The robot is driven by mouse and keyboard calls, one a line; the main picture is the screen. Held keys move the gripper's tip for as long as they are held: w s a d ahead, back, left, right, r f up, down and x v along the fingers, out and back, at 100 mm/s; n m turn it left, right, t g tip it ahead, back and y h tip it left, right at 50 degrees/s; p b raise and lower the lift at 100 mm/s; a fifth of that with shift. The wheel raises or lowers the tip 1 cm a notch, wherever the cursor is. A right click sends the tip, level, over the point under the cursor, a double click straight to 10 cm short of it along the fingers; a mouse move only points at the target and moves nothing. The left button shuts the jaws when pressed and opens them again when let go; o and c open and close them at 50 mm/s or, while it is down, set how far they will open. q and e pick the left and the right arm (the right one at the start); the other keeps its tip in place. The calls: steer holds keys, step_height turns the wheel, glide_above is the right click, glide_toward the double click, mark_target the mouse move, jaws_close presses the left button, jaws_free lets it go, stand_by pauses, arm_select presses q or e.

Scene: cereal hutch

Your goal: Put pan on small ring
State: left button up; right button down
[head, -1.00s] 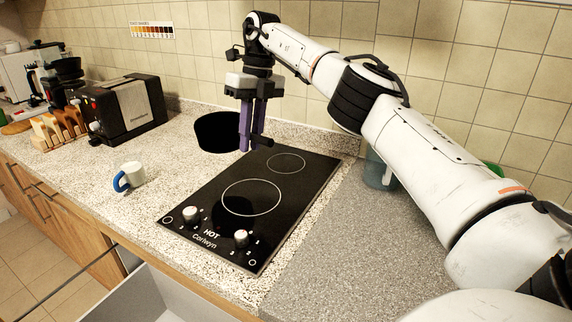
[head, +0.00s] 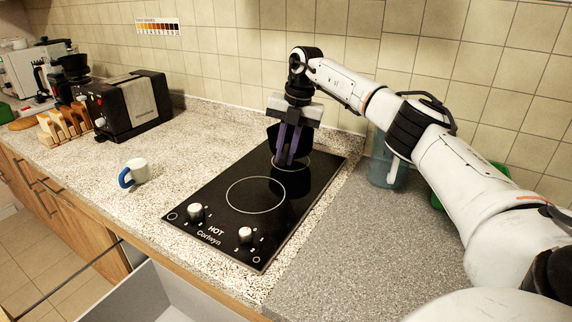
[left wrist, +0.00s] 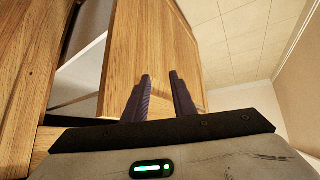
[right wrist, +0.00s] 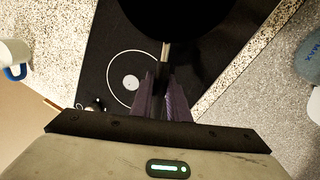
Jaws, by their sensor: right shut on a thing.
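The black pan (head: 274,139) is at the back of the black cooktop (head: 213,197), over or just behind the small ring (head: 291,169). I cannot tell whether it touches the glass. My right gripper (head: 291,163) points down in front of the pan, shut on its handle; the handle (right wrist: 165,50) and pan (right wrist: 190,22) show in the right wrist view. There the pan hides the small ring, and the large ring (right wrist: 133,77) is in sight. My left gripper (left wrist: 160,75) is open and empty, facing a wooden cabinet door, away from the pan.
The large ring (head: 255,181) is bare in front. A white mug with a blue handle (head: 136,173) stands left of the cooktop, and a black toaster (head: 124,105) behind it. A clear jug (head: 386,165) stands right of the cooktop.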

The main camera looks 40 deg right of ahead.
steer(key=shift+f, duration=1.9)
steer(key=shift+f, duration=0.1)
steer(key=c, duration=1.7)
jaws_free()
steer(key=r, duration=0.4)
steer(key=s+d+r, duration=0.1)
steer(key=r, duration=0.3)
steer(key=s+r, duration=0.1)
steer(key=r, duration=0.3)
steer(key=shift+d, duration=0.15)
